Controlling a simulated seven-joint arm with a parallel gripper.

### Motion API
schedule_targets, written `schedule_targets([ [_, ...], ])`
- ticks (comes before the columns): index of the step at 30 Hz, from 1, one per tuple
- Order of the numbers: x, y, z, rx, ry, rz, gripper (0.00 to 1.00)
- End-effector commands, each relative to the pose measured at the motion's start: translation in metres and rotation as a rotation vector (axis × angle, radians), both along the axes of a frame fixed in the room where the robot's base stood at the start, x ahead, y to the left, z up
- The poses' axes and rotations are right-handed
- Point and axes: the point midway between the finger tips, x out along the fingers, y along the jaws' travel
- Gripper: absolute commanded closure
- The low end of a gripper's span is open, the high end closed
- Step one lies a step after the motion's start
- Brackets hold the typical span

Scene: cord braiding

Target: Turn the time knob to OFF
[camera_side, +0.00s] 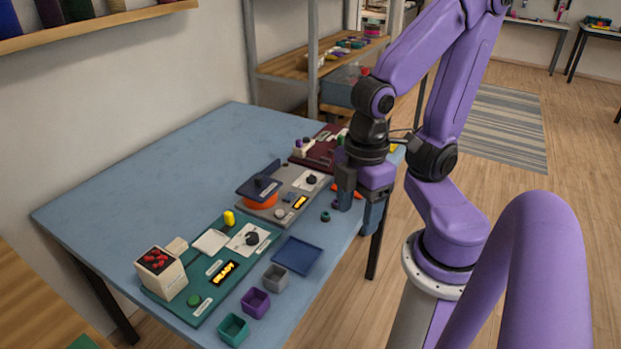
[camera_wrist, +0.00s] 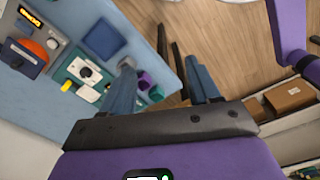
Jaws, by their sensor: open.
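A dark round knob (camera_side: 252,238) sits on a white dial plate on the green board (camera_side: 205,318). It also shows in the wrist view (camera_wrist: 85,72). Another dark knob (camera_side: 311,180) sits on a white plate on the grey board (camera_side: 285,211). The labels are too small to read, so I cannot tell which is the time knob. My gripper (camera_side: 357,215) is open and empty at the table's right edge, apart from both knobs. Its two blue-grey fingers show spread in the wrist view (camera_wrist: 162,68).
The green board carries a box of red pieces (camera_side: 160,262), a yellow piece (camera_side: 229,218) and a lit display reading READY (camera_side: 224,273). A blue tray (camera_side: 297,255) and small grey, purple and teal bins (camera_side: 233,330) stand in front. The table's left half (camera_side: 150,180) is clear.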

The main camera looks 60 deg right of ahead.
Motion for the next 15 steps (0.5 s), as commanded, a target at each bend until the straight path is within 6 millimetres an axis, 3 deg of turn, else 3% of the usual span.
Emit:
schedule_targets([
  [8, 0.002, 0.0, 0.0, 0.0, 0.0, -0.015, 0.39],
  [11, 0.014, 0.002, 0.001, -0.002, 0.001, -0.085, 0.39],
  [15, 0.047, 0.004, 0.003, -0.004, 0.005, -0.292, 0.39],
])
